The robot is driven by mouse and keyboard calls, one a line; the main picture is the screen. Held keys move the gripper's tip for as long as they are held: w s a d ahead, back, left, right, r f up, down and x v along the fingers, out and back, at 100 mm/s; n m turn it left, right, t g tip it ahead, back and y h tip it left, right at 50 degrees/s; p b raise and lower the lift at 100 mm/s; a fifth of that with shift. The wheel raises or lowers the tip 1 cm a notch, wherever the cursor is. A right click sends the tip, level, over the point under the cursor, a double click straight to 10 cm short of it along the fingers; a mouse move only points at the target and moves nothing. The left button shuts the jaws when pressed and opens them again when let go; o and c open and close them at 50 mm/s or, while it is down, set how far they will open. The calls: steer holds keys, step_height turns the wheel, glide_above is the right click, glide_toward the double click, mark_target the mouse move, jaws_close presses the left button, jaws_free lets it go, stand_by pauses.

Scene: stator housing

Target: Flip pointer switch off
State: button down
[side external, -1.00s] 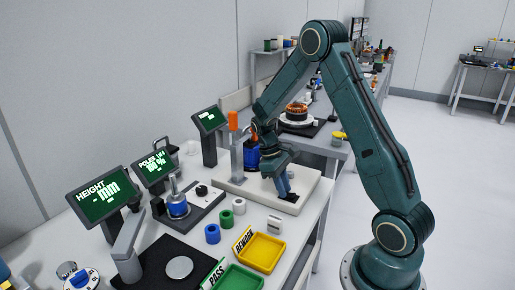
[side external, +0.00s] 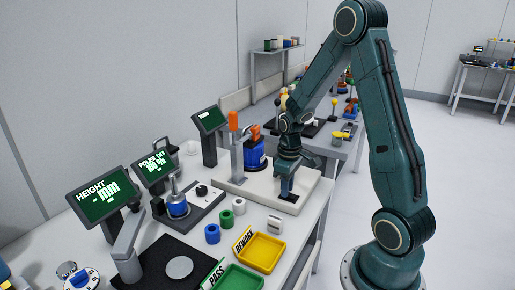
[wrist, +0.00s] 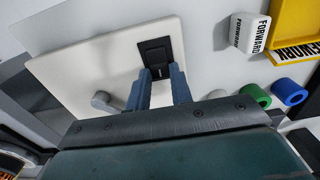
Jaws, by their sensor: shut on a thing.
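A black switch (wrist: 155,50) in a square black surround sits on the cream base plate (wrist: 85,70), near the plate's edge. In the side view its black surround (side external: 291,198) shows under my gripper. My gripper (side external: 287,191) points down at the switch. In the wrist view its two blue-grey fingertips (wrist: 161,71) stand one on each side of a small dark part of the switch, shut on it. The fingers hide some of the switch, so its exact setting cannot be told.
A blue part (side external: 256,155) and an orange-handled clamp (side external: 234,122) stand on the plate, left of my gripper. A white FORWARD block (wrist: 250,32), a yellow tray (side external: 262,252) and blue, green and white rings lie nearby. Three green-faced displays line the left and back.

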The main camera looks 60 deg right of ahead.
steer(key=c, duration=1.2)
jaws_free()
steer(key=shift+c, duration=0.2)
steer(key=shift+r, duration=0.15)
step_height(320, 180, up, 14)
steer(key=shift+f, duration=0.25)
steer(key=s+a+r+t, duration=0.2)
steer(key=s+a+r, duration=0.2)
steer(key=a, duration=0.5)
steer(key=s+a+r+t, duration=0.3)
steer(key=s+a+r, duration=0.1)
steer(key=s+a, duration=0.4)
steer(key=shift+s+a+t, duration=0.2)
steer(key=shift+a+t, duration=0.1)
steer(key=shift+a, duration=0.45)
